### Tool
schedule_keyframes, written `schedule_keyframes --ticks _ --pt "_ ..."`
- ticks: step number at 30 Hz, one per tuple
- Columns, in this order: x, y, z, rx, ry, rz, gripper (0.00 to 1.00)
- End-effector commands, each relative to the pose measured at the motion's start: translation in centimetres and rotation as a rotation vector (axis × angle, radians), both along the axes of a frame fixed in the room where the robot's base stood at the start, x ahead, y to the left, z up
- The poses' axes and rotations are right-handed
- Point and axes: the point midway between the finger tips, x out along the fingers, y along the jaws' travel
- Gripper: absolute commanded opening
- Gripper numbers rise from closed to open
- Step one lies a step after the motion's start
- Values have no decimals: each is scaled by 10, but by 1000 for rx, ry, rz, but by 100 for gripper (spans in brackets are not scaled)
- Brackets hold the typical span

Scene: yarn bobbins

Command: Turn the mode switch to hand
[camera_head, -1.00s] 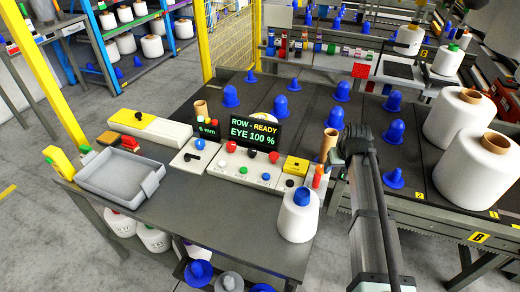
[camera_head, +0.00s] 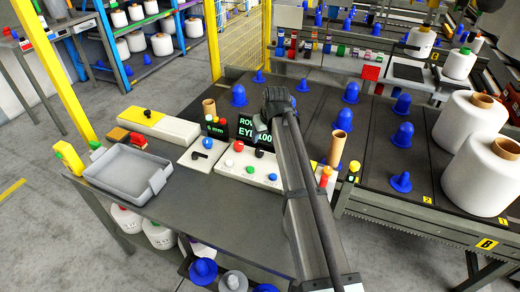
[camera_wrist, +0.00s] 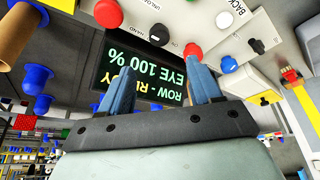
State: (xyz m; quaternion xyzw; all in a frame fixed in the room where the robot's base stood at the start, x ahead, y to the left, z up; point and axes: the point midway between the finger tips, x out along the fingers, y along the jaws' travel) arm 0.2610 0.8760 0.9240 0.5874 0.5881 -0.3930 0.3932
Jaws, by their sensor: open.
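The control panel (camera_head: 240,172) lies on the grey table, with red, black, white, green and blue controls. A black knob (camera_head: 259,154) in its back row looks like the mode switch. In the wrist view the black knob (camera_wrist: 192,50) shows beyond my fingers, between two red buttons; small lettering is near it, and its setting is unclear. My gripper (camera_head: 264,130) is over the back of the panel, in front of the display. In the wrist view my gripper (camera_wrist: 163,85) is open and empty, its two blue fingers apart, not visibly touching the knob. My arm hides the panel's right end.
The display (camera_head: 246,128) stands behind the panel, partly covered by my gripper. A small white panel (camera_head: 190,163) with a blue knob and black lever is to the left. A grey tray (camera_head: 127,191) lies farther left. A brown tube (camera_head: 340,148) stands right of my arm.

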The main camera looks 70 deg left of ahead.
Motion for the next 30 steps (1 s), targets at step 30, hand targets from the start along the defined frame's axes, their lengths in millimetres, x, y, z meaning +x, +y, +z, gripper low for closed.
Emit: schedule_keyframes --ticks 30 --pt "0 44 -107 1 -1 -1 63"
